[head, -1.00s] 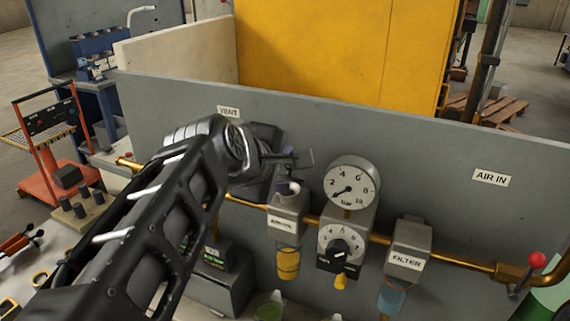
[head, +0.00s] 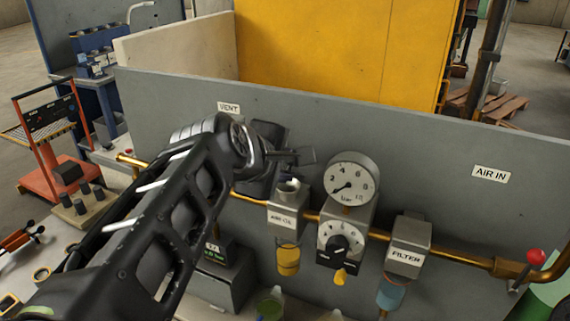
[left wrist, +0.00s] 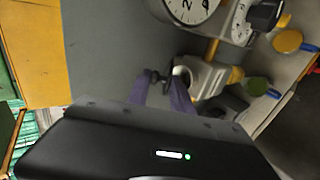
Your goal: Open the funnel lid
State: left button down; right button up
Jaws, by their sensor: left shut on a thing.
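The air-oil unit (head: 286,217) hangs on the brass pipe of the grey panel, with a short pale funnel (head: 289,188) on top. The funnel's round mouth looks uncovered, and its pale rim also shows in the left wrist view (left wrist: 183,76). My left gripper (head: 292,157) is just above and behind the funnel, partly hidden by my own arm. In the left wrist view its fingers (left wrist: 158,80) are shut on a small dark piece, which looks like the funnel lid (left wrist: 153,76), beside the rim. My right gripper is not in view.
Right of the funnel are a round pressure gauge (head: 351,178), a regulator dial (head: 340,243) and the filter (head: 407,248). The brass pipe (head: 470,260) runs along the grey panel (head: 420,160). Bottles (head: 270,304) stand below. The space above the panel is clear.

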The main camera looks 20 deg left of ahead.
pick_arm(q)
jog(key=shift+r, duration=0.1)
jog(key=shift+w+r+g+p, duration=0.15)
jog(key=shift+r+g+p, duration=0.15)
jog(key=shift+p, duration=0.5)
jog(key=shift+w+r+g+p, duration=0.2)
jog(key=shift+w+g+p, duration=0.1)
jog(key=shift+g+p, duration=0.25)
jog(key=shift+w+g, duration=0.2)
jog(key=shift+g, duration=0.05)
jog(key=g, duration=0.1)
jog(key=w+g, duration=0.1)
jog(key=g, duration=0.1)
jog(key=shift+w+a+r+y, duration=0.1)
jog(key=shift+w+r+y, duration=0.15)
jog(key=shift+w+y, duration=0.05)
jog(key=shift+w+r+g, duration=0.1)
jog(key=shift+w+g, duration=0.3)
jog(key=shift+g, duration=0.4)
jog(key=shift+d, duration=0.2)
jog(key=c, duration=1.2)
grip_release()
jog(key=shift+c, duration=0.2)
